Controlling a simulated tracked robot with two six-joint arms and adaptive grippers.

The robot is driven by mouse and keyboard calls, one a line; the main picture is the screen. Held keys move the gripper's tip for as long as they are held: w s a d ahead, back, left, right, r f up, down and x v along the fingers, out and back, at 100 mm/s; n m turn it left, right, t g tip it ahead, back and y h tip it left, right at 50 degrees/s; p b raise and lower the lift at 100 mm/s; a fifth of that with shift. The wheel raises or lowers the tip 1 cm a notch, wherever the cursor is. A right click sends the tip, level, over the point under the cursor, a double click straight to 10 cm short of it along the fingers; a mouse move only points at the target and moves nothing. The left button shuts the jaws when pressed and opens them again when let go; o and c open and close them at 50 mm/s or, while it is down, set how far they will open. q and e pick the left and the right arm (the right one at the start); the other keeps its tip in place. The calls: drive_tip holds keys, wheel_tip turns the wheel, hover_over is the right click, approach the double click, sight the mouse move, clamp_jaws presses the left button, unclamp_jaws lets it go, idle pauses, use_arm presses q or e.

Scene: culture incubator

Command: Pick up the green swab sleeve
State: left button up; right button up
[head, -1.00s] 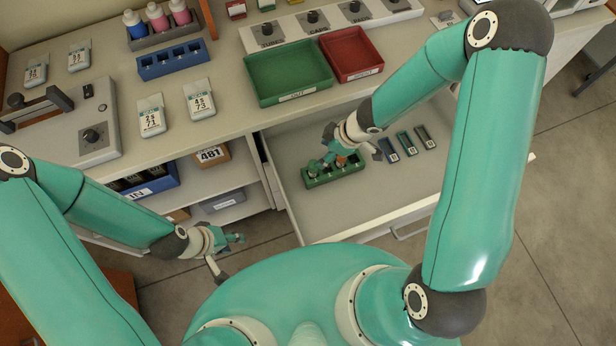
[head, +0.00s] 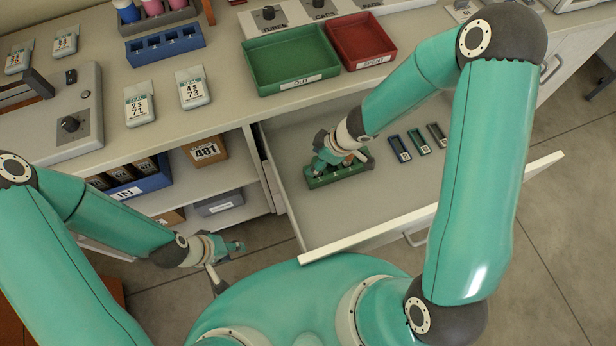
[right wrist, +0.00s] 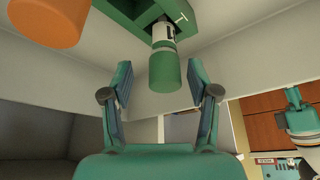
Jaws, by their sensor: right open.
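The green swab sleeve (right wrist: 164,74) shows in the right wrist view as a capped green cylinder with a pale labelled band, set in a green rack (right wrist: 138,17). My right gripper (right wrist: 160,85) is open, with one finger on each side of the sleeve in the picture and a visible gap to both. In the head view my right gripper (head: 334,155) is over the green rack (head: 350,178) in the open drawer and hides most of what stands in it. My left gripper (head: 228,263) is empty and looks open, in front of the lower shelves.
The open drawer (head: 320,215) also holds blue (head: 399,149), green (head: 419,142) and dark (head: 437,134) small holders right of the rack. An orange cylinder (right wrist: 48,20) stands near the sleeve. A green tray (head: 292,85) and a red tray (head: 362,58) sit on the counter above.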

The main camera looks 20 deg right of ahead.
drive_tip(key=shift+w+a+f, duration=0.1)
drive_tip(key=c, duration=0.9)
drive_tip(key=shift+c, duration=0.2)
